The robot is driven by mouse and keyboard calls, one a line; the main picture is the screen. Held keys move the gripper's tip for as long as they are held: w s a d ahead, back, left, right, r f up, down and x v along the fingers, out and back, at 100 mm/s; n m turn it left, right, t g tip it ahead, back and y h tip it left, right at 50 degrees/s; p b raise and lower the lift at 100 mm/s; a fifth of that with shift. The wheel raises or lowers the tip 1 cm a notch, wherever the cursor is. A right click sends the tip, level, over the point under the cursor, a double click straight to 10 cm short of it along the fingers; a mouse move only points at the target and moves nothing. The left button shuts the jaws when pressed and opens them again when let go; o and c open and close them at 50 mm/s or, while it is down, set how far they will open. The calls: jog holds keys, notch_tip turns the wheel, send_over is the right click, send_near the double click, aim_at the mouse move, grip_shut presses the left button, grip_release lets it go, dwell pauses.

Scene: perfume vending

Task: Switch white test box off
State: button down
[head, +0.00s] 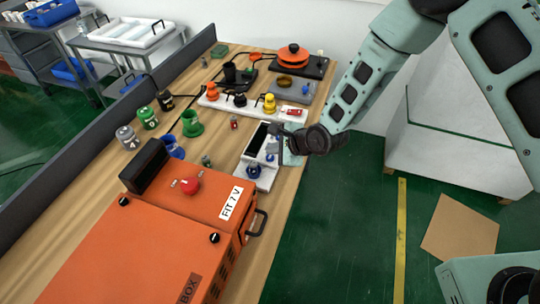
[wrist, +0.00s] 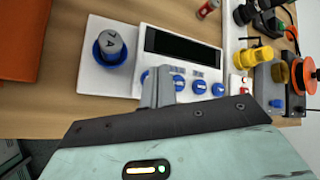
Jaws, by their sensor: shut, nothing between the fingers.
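The white test box (head: 257,140) lies on the wooden table near its right edge in the head view. In the wrist view the white test box (wrist: 183,42) shows a dark screen and a row of blue knobs (wrist: 198,86) along its near side. My gripper (head: 277,133) is at the box's right side in the head view. In the wrist view my gripper (wrist: 160,80) is shut and empty, in front of the left part of the knob row and hiding some of it. I cannot tell whether the fingertips touch the box.
A white plate (wrist: 97,75) with a grey knob on a blue base (wrist: 110,48) adjoins the box. A white strip with coloured plugs (head: 252,106) lies behind it. The orange FIT 7 V box (head: 130,245) stands in front.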

aim_at(273, 159)
jog(key=shift+r+p, duration=1.6)
jog(key=shift+r, duration=0.85)
jog(key=shift+r, duration=0.2)
jog(key=s+d+r+n+g+h+b, duration=0.2)
jog(key=s+d+r+n+b, duration=0.1)
jog(key=s+n, duration=0.5)
jog(key=s+d+r+n+g+h+b, duration=0.1)
jog(key=s+d+r+n+h+b, duration=0.1)
jog(key=s+d+r+n, duration=0.3)
jog(key=s+d+r+n+g+h+b, duration=0.2)
jog(key=s+d+r+n+b, duration=0.2)
jog(key=s+n, duration=0.7)
jog(key=s+r+b, duration=0.1)
jog(key=s, duration=0.5)
jog(key=shift+d+r+g+h, duration=0.25)
jog(key=shift+d+g+h, duration=0.05)
jog(key=shift+d, duration=0.05)
